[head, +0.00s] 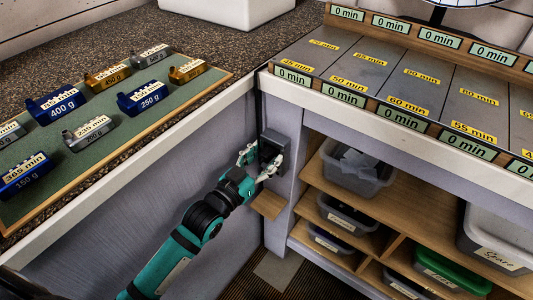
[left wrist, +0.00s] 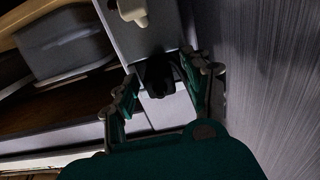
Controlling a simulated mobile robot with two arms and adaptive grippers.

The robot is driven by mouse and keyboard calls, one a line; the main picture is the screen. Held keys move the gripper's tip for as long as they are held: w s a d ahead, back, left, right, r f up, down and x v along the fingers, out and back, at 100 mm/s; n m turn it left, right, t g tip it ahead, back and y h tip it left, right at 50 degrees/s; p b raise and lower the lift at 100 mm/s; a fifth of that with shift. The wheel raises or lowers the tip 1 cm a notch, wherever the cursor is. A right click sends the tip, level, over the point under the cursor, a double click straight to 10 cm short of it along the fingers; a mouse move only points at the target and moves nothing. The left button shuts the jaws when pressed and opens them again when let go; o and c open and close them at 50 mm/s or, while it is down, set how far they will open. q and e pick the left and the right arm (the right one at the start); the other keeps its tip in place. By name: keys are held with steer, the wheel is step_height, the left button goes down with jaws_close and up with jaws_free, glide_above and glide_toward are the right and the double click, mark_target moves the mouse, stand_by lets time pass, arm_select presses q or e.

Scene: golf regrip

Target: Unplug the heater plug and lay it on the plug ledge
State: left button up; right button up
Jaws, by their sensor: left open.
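A dark plug (head: 271,148) sits at the upright panel in the corner between the two counters in the head view. It also shows as a black block (left wrist: 158,78) in the left wrist view. Where it meets the socket is hidden. My left gripper (head: 262,162) is open around the plug, one finger on each side. In the left wrist view my left gripper's fingers (left wrist: 160,85) are spread, with gaps beside the plug. A small wooden ledge (head: 268,204) juts out below the plug and looks bare. My right gripper is out of view.
Shelves with grey bins (head: 357,172) stand just right of the plug. A green board (head: 140,125) with labelled weights lies on the left counter. A timer rack (head: 400,85) covers the right counter. A pale object (left wrist: 133,11) shows above the plug in the left wrist view.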

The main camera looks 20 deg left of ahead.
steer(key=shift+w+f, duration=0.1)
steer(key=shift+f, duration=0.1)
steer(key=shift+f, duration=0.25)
arm_select(q)
steer(key=shift+c, duration=0.3)
jaws_close()
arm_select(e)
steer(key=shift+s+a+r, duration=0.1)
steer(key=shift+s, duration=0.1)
arm_select(q)
steer(key=shift+s, duration=0.1)
